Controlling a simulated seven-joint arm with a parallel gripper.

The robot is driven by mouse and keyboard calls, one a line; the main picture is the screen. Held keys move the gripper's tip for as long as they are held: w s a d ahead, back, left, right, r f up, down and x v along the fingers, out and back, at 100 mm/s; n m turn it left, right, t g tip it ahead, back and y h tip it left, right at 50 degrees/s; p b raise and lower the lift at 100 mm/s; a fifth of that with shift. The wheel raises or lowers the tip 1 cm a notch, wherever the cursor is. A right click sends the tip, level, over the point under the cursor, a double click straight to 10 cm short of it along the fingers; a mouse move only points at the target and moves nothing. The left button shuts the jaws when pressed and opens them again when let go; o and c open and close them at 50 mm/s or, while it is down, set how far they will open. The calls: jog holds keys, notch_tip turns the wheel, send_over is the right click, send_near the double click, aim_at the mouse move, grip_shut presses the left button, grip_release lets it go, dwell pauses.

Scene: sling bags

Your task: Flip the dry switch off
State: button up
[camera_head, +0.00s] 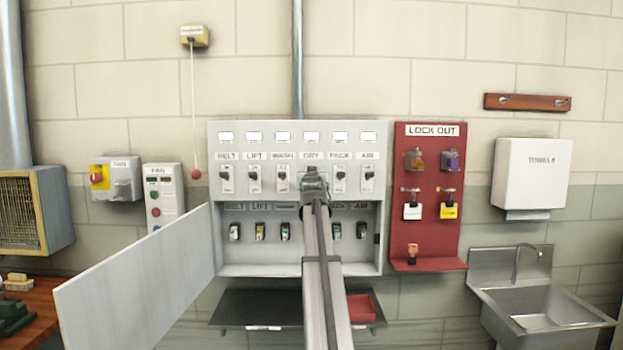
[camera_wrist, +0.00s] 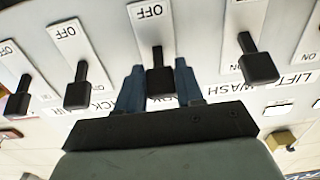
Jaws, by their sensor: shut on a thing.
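The grey switch panel (camera_head: 297,140) hangs on the wall with a row of labelled switches: belt, lift, wash, dry, pack and air. My gripper (camera_head: 314,182) is at the dry column, under the DRY label (camera_head: 311,155), and hides that switch in the head view. In the wrist view, which is upside down, the black dry lever (camera_wrist: 160,82) sits between the two blue fingers of my gripper (camera_wrist: 158,68), and they are shut on it. The lever's knob lies on the side away from the OFF print (camera_wrist: 150,12).
The wash lever (camera_wrist: 258,66) and pack lever (camera_wrist: 82,92) stand close on either side. The panel's door (camera_head: 140,280) is swung open at left. A red lock-out board (camera_head: 430,230) hangs at right; a sink (camera_head: 540,305) is beyond it.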

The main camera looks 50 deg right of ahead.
dwell(0.5)
jog(key=o, duration=1)
jog(key=shift+c, duration=0.2)
jog(key=v, duration=1.4)
